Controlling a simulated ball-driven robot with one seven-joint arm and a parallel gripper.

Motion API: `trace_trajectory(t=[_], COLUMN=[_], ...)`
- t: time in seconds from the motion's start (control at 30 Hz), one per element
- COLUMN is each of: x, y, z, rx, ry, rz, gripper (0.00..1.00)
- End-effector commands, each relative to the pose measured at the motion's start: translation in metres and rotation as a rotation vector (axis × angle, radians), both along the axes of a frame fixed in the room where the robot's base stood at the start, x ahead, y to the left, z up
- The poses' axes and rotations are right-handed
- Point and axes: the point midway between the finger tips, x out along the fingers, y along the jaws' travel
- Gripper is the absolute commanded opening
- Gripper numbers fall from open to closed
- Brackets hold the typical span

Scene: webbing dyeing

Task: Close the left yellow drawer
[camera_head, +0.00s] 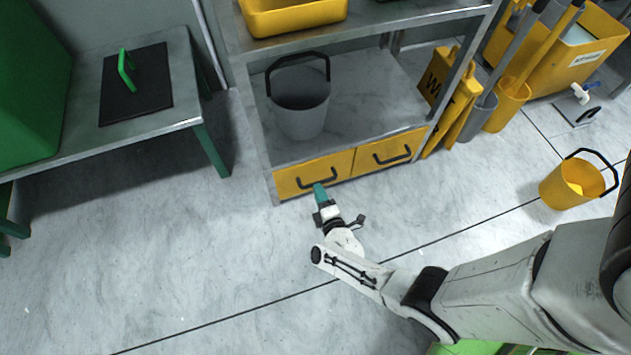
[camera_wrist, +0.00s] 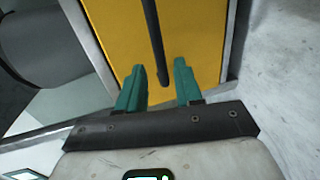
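The left yellow drawer (camera_head: 294,184) sits low under the metal shelf unit, with a black bar handle (camera_head: 318,179) on its front. Its front looks about level with the right yellow drawer (camera_head: 372,161); I cannot tell if a small gap remains. My gripper (camera_head: 319,188) is at the drawer front, by the handle, its teal fingers covering part of it. In the wrist view a yellow drawer front (camera_wrist: 195,35) fills the middle, and the end of its black handle (camera_wrist: 152,30) lies between my two spread fingers (camera_wrist: 159,70). The gripper is open. Contact cannot be judged.
A grey bucket (camera_head: 300,108) stands on the shelf above the drawers. A yellow wet-floor sign (camera_head: 440,85) and buckets stand right of the unit. A yellow bucket (camera_head: 565,190) is on the floor at right. A metal table (camera_head: 150,130) is at left. The floor in front is clear.

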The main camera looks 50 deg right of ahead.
Motion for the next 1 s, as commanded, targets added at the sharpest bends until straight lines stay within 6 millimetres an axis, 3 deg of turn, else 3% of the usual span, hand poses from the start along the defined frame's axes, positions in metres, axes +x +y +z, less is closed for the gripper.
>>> trace_trajectory(t=[0.1, 0.33, 1.0], x=[-0.019, -0.039, -0.042], y=[0.013, 0.027, 0.028], z=[0.009, 0.011, 0.011], rx=[0.000, 0.001, 0.002], ry=[0.002, -0.001, -0.001], rz=[0.001, 0.000, 0.000], gripper=[0.35, 0.35, 0.35])
